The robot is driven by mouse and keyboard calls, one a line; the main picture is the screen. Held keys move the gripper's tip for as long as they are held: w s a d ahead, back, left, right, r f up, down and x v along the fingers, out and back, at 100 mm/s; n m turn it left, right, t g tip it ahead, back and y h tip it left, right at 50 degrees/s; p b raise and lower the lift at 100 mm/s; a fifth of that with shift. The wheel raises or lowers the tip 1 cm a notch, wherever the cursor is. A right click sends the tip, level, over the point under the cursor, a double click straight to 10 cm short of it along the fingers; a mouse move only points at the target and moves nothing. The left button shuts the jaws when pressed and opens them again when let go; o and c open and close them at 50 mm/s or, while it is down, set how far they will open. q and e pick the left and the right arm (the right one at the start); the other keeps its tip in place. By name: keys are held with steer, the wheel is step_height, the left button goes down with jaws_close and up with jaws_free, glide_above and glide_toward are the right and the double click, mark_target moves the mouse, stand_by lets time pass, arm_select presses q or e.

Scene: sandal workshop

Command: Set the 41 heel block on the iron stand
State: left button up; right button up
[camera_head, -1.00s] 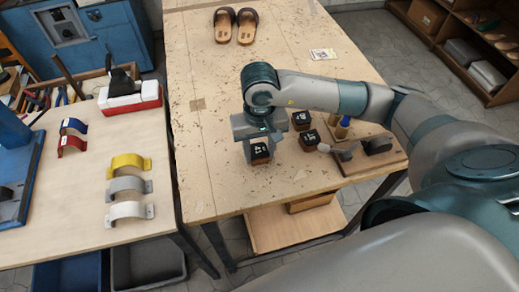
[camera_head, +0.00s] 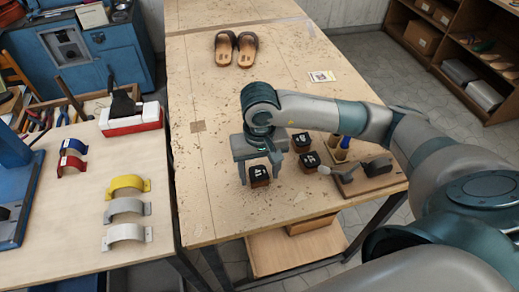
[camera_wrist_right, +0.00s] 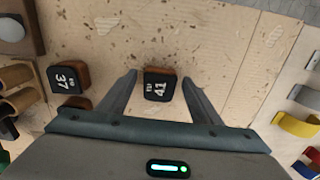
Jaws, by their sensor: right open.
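The 41 heel block (camera_head: 258,176) is a small brown block with a black top marked 41. It sits on the wooden bench near the left edge. My right gripper (camera_wrist_right: 159,80) is open over it in the right wrist view, one finger on each side, with gaps beside the block (camera_wrist_right: 158,88). In the head view my right gripper (camera_head: 260,172) hides part of the block's surroundings. I cannot tell for sure which thing is the iron stand; a black iron-like piece (camera_head: 122,104) rests on a red and white base at the left. My left gripper is not in view.
Two other heel blocks (camera_head: 301,142) (camera_head: 308,161) stand right of my gripper; one reads 37 in the wrist view (camera_wrist_right: 66,76). A wooden board (camera_head: 372,182) with tools lies farther right. Sandals (camera_head: 236,48) lie at the back. Coloured arched straps (camera_head: 126,186) lie on the left table.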

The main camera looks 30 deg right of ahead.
step_height(320, 180, up, 11)
steer(key=b, duration=0.4)
steer(key=shift+r, duration=0.15)
stand_by(0.6)
